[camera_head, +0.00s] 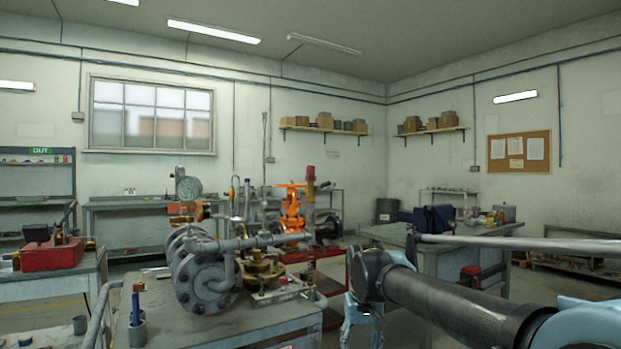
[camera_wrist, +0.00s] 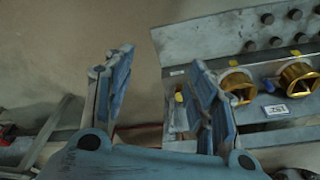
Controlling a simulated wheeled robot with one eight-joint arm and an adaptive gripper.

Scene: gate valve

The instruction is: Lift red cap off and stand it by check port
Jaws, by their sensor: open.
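A small red cap (camera_head: 311,172) sits upright on top of a slim brownish post (camera_head: 310,200), right of the orange valve (camera_head: 292,205) in the head view. The cap is not seen in the wrist view. I cannot tell which fitting is the check port. My gripper (camera_head: 361,318) is low in front of the bench, right of the pipework and well apart from the cap. In the wrist view my gripper (camera_wrist: 160,75) has its two blue fingers spread, with only floor and a bench edge beyond the gap.
Grey flanged pipework (camera_head: 200,270) fills the near bench. A cup (camera_head: 137,330) holding a blue, red-topped item stands at its left. In the wrist view, two gold fittings (camera_wrist: 238,88) (camera_wrist: 299,78) and a tag (camera_wrist: 275,110) lie right of the fingers. Another bench (camera_head: 455,255) stands behind my arm.

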